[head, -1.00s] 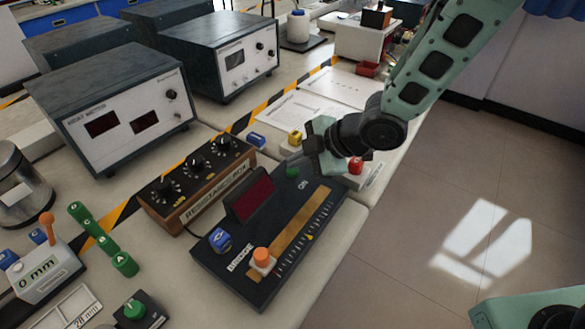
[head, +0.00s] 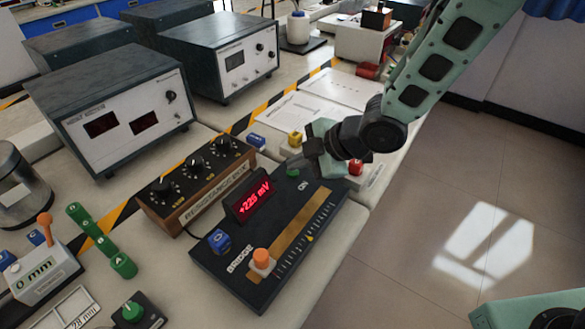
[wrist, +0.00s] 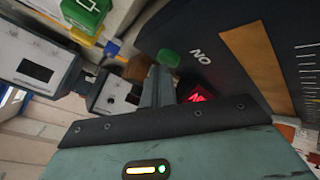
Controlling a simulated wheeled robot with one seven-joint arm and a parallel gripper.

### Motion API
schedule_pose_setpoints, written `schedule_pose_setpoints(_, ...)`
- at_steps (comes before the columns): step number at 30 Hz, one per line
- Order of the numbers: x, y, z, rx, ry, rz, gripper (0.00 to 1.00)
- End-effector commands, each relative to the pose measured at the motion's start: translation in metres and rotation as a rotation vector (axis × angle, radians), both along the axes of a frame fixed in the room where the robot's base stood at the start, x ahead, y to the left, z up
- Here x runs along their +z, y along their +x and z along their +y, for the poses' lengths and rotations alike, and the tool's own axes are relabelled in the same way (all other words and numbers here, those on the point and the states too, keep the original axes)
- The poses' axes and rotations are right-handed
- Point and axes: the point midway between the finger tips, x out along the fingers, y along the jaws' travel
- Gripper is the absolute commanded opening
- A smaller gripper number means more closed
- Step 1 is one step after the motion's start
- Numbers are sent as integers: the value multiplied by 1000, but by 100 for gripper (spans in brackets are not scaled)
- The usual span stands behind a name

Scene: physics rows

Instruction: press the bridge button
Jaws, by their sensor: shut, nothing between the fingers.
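The bridge unit (head: 225,268) is a dark, sloped panel on the bench, with a slide scale and an orange-topped slider (head: 261,258). Its small display (head: 253,200) is lit and reads about +225 mV in red. The green button (head: 293,173) sits at the panel's far end beside the label ON; the wrist view also shows the button (wrist: 168,58). My gripper (head: 297,168) is shut and empty, low over that end, with its fingertips right by the button. I cannot tell whether they touch it.
A wooden resistance box (head: 196,185) with several knobs stands left of the bridge. Blue and yellow blocks and a red button (head: 356,167) are near my gripper. Large instrument boxes (head: 110,105) stand behind. The bench's right edge drops to open floor.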

Motion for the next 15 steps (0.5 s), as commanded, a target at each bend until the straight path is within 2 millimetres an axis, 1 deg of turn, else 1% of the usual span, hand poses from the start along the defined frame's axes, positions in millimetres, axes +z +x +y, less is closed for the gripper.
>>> schedule_pose_setpoints(2, 4, 0, -1, 0, -1, 1, 0)
schedule_pose_setpoints(11, 5, 0, 0, 0, 0, 0, 0)
schedule_pose_setpoints(15, 13, 0, 0, 0, 0, 0, 0)
